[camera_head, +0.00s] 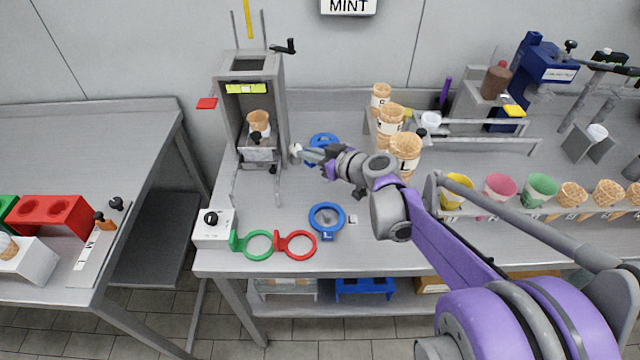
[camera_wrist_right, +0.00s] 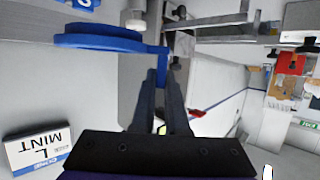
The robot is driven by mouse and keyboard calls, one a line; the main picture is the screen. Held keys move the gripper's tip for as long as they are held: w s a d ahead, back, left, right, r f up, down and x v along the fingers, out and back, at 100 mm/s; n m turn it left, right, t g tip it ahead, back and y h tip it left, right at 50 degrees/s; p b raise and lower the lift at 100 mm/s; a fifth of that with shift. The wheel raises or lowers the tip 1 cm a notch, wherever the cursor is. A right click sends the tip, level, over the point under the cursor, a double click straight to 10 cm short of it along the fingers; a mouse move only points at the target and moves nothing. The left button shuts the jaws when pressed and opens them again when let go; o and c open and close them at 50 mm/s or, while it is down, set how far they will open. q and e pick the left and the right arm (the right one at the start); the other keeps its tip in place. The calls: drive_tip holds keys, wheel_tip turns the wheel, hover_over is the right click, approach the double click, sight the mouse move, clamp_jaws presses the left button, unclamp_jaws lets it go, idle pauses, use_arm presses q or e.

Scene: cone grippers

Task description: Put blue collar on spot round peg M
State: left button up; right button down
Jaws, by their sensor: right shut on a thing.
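A blue collar (camera_head: 323,139), a flat ring with a tab, is partly hidden behind my right gripper (camera_head: 312,156), left of the middle in the head view. In the right wrist view the collar (camera_wrist_right: 100,38) lies to the upper left, and its tab sits between the fingertips of my right gripper (camera_wrist_right: 162,76), which is shut on it. I cannot make out a peg spot marked M. My left gripper is not in view.
A grey press frame (camera_head: 252,100) holding a cone stands left of my right gripper. Green (camera_head: 258,244) and red (camera_head: 296,244) rings sit at the front left. Stacked cones (camera_head: 404,153) stand close behind my right arm. Cups and cones fill a rack (camera_head: 520,211) at right.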

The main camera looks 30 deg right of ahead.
wheel_tip(320, 180, down, 9)
drive_tip(key=shift+r+b, duration=0.1)
drive_tip(key=shift+b, duration=0.65)
drive_tip(key=shift+f, duration=0.2)
drive_tip(key=c, duration=0.9)
unclamp_jaws()
drive_tip(key=shift+r, duration=0.1)
drive_tip(key=shift+r, duration=0.15)
drive_tip(key=p+v, duration=0.1)
drive_tip(key=v, duration=1.1)
